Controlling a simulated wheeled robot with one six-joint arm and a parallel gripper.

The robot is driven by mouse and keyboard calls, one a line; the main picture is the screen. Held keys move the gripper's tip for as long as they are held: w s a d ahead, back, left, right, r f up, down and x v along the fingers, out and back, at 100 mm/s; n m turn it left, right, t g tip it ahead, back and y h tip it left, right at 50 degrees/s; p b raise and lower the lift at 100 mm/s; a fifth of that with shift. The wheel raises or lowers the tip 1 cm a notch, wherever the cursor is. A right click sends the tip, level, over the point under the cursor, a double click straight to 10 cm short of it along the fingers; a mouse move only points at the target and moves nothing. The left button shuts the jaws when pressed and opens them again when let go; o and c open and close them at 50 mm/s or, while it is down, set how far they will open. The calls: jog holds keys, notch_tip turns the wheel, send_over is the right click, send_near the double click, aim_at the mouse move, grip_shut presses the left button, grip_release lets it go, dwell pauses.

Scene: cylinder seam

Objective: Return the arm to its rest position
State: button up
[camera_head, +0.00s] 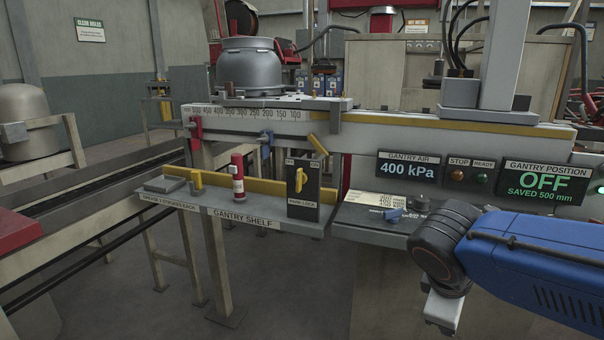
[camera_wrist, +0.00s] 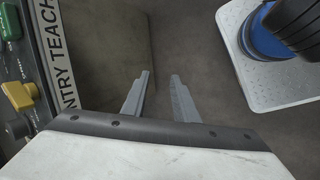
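My arm (camera_head: 530,265) is blue with a black joint and reaches in from the lower right in the head view, in front of the gantry panel. My gripper (camera_wrist: 160,80) shows in the wrist view with its two grey fingers apart. Nothing is between them, and bare floor lies beyond. The fingers cannot be made out in the head view.
A control panel (camera_wrist: 22,75) with green, yellow and dark knobs is close on the left in the wrist view. The gantry shelf (camera_head: 265,217) holds a red-and-white cylinder (camera_head: 238,178) and a yellow-handled switch (camera_head: 301,180). A sign (camera_head: 545,182) reads "GANTRY POSITION OFF".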

jog(key=s+d+f+m+y, duration=0.1)
jog(key=s+f+m+y, duration=0.1)
jog(key=s+m+y, duration=0.3)
jog(key=n+t+h, duration=0.7)
jog(key=n+t, duration=0.7)
jog(key=n, duration=1.2)
send_near(298, 178)
jog(key=x, duration=0.9)
